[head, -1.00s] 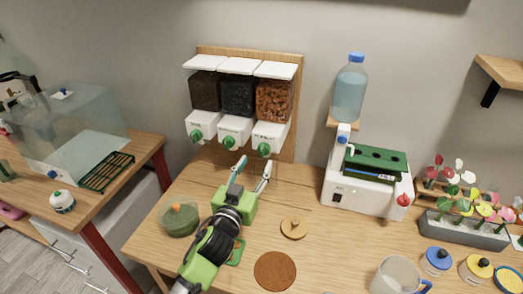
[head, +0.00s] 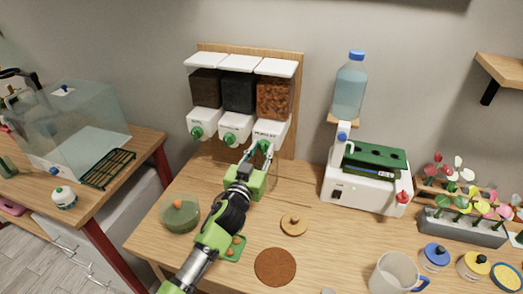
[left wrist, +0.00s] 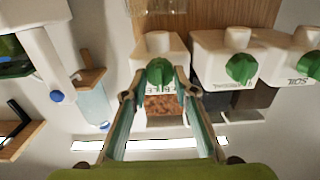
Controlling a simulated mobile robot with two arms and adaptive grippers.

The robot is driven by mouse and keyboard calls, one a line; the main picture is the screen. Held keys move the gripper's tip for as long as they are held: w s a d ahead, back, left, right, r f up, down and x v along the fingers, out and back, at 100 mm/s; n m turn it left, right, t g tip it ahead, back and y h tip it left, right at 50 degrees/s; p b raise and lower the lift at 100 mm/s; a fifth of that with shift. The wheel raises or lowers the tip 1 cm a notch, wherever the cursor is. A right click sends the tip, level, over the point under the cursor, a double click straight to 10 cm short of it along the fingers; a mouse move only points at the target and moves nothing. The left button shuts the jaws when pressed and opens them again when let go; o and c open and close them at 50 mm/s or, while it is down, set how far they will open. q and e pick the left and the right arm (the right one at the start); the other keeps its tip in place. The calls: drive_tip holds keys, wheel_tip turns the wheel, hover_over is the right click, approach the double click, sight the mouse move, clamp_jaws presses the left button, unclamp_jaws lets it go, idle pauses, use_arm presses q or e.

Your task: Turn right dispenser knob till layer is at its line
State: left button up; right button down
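The right dispenser (head: 275,98) holds orange-brown pebbles behind a clear front. Its white spout box carries a green knob (head: 264,147), partly covered by my fingers in the head view. In the left wrist view, upside down, this knob (left wrist: 159,73) sits between the two fingertips of my left gripper (left wrist: 160,82). The gripper is open, with a finger on each side of the knob; I cannot tell whether they touch it. In the head view my left gripper (head: 260,152) reaches up to the knob from below. No layer line can be made out. My right gripper is out of view.
The middle dispenser (head: 238,95) and left dispenser (head: 205,92) stand close beside it. A green round bowl (head: 180,217), a wooden lid (head: 294,225) and a brown disc (head: 275,267) are on the table. A white machine (head: 350,190) with a water bottle (head: 350,90) stands right.

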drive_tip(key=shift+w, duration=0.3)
use_arm(q)
drive_tip(key=shift+m, duration=1.4)
drive_tip(key=m, duration=0.5)
drive_tip(key=shift+d+f+m, duration=0.1)
drive_tip(key=shift+m, duration=0.2)
drive_tip(key=m, duration=0.4)
drive_tip(key=shift+m, duration=0.3)
drive_tip(key=m, duration=0.4)
drive_tip(key=shift+d+f+m, duration=0.1)
drive_tip(key=shift+m, duration=0.2)
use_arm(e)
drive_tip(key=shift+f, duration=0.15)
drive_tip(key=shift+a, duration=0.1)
use_arm(q)
drive_tip(key=o, duration=1.1)
